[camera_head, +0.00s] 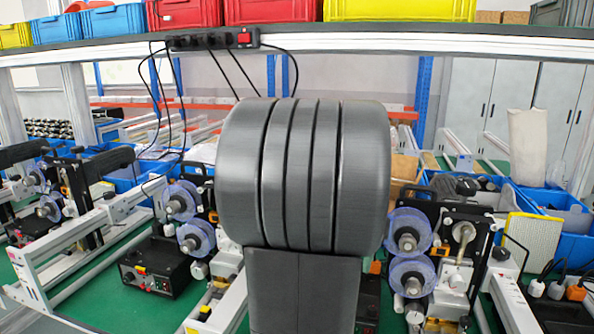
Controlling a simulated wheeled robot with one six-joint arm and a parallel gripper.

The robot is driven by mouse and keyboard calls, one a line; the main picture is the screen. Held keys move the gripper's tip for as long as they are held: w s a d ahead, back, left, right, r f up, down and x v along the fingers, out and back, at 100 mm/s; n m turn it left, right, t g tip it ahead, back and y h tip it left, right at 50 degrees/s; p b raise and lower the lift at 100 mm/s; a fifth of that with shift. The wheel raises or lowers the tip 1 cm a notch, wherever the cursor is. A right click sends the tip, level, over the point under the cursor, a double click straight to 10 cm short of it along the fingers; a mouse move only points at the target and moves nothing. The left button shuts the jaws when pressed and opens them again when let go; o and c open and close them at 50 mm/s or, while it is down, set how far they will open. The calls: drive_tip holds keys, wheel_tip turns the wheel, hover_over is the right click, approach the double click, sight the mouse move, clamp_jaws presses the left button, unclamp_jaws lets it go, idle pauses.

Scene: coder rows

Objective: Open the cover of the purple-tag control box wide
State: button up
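No purple tag can be made out in the head view. A low black control box (157,268) with knobs and a red part on its front stands on the green bench at the left of centre; I cannot tell its tag or whether it has an open cover. A second dark box (369,303) shows only as a narrow strip beside my arm. My own large grey arm link fills the middle of the view and hides what stands behind it. My gripper is not in view.
Coder machines with blue-purple reels (408,242) stand on both sides of my arm. White rails (70,245) cross the green bench (110,312) at left. Blue bins (575,225) stand behind at right. A shelf beam (420,42) with a power strip (212,40) and hanging cables runs above.

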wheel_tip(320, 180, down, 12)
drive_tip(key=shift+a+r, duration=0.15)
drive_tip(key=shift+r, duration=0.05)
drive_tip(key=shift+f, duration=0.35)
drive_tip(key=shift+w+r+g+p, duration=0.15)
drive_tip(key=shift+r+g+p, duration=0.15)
drive_tip(key=shift+p, duration=0.35)
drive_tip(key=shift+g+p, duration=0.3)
drive_tip(key=shift+p, duration=0.15)
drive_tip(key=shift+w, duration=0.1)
